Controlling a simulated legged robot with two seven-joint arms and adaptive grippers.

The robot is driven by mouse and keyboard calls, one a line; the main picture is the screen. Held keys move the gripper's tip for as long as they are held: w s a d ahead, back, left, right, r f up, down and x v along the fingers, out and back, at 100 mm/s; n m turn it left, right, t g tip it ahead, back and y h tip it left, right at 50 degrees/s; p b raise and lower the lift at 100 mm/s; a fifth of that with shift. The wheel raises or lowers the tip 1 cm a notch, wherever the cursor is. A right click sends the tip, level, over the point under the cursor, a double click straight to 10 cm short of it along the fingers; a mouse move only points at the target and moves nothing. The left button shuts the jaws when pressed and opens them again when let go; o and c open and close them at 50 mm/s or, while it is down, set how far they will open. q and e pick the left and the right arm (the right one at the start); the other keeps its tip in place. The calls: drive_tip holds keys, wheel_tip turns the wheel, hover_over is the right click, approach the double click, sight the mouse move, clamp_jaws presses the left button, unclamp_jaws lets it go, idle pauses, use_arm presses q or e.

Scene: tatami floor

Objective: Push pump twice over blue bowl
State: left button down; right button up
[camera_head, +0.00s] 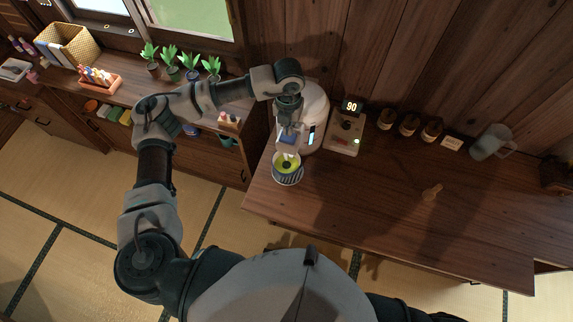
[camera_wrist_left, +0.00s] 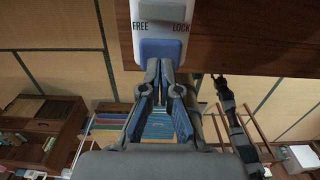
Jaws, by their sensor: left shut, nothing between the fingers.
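The pump is a white rounded dispenser (camera_head: 316,104) standing at the left end of the wooden counter. A blue part (camera_head: 288,137) sits on its front, above the bowl. The bowl (camera_head: 289,180) has a dark blue-and-white striped outside and yellow-green contents, and stands under the pump's front. My left gripper (camera_head: 288,122) is shut with nothing in it, just above the blue part. In the left wrist view the fingertips (camera_wrist_left: 165,66) are together at the edge of the blue part (camera_wrist_left: 161,49), beside the white top (camera_wrist_left: 160,12) marked FREE and LOCK; contact is unclear. My right gripper is not visible.
Right of the pump is a device (camera_head: 346,132) reading 90. Potted plants (camera_head: 170,68) line the left shelf. The counter's front middle is clear.

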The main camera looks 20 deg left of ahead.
use_arm(q)
wheel_tip(320, 180, up, 6)
drive_tip(key=shift+p, duration=1.25)
drive_tip(key=shift+f, duration=0.1)
